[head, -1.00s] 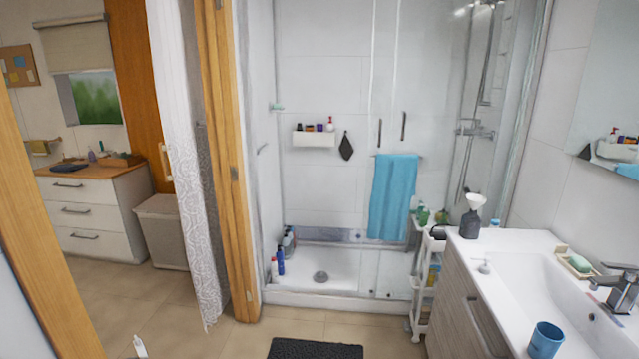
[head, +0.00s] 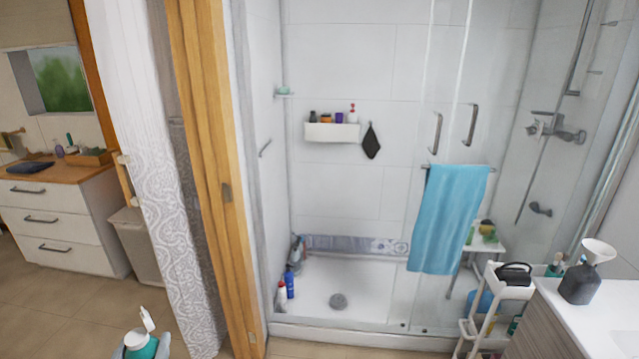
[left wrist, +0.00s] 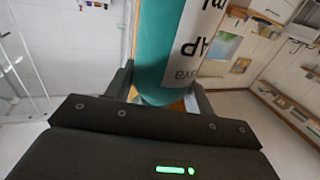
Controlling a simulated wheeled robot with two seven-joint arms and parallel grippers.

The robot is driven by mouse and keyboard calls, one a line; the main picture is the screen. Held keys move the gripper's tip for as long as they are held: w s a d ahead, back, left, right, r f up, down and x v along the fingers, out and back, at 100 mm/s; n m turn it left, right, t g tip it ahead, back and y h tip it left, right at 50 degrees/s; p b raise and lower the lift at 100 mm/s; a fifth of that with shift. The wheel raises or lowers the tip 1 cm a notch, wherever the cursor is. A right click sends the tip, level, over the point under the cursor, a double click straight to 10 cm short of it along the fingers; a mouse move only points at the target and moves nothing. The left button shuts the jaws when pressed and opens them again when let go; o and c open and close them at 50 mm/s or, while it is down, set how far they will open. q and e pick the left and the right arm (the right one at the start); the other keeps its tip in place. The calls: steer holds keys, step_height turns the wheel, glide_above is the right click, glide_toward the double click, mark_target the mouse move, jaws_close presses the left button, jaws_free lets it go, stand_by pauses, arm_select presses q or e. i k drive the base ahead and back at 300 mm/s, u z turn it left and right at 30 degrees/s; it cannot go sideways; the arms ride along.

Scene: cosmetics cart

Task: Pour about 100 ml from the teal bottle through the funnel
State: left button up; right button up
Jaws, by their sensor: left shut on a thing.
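My left gripper (head: 141,352) is shut on the teal bottle (head: 142,347), low at the bottom edge of the head view. The bottle's white flip cap (head: 147,319) stands open; its lower part is cut off by the frame. In the left wrist view the teal bottle (left wrist: 181,45), with a white label, sits between the dark fingers of the left gripper (left wrist: 161,90). The white funnel (head: 598,251) sits on top of a dark grey bottle (head: 579,285) on the counter at the right, well apart from the teal bottle. My right gripper is not in view.
A white cart (head: 478,330) with a black item on top stands left of the white counter (head: 592,318). Ahead is a glass shower with a blue towel (head: 446,215). A wooden door frame (head: 215,190) and white curtain (head: 150,180) stand at the left.

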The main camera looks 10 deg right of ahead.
mark_target(596, 252)
steer(key=i, duration=1.15)
steer(key=z, duration=3.65)
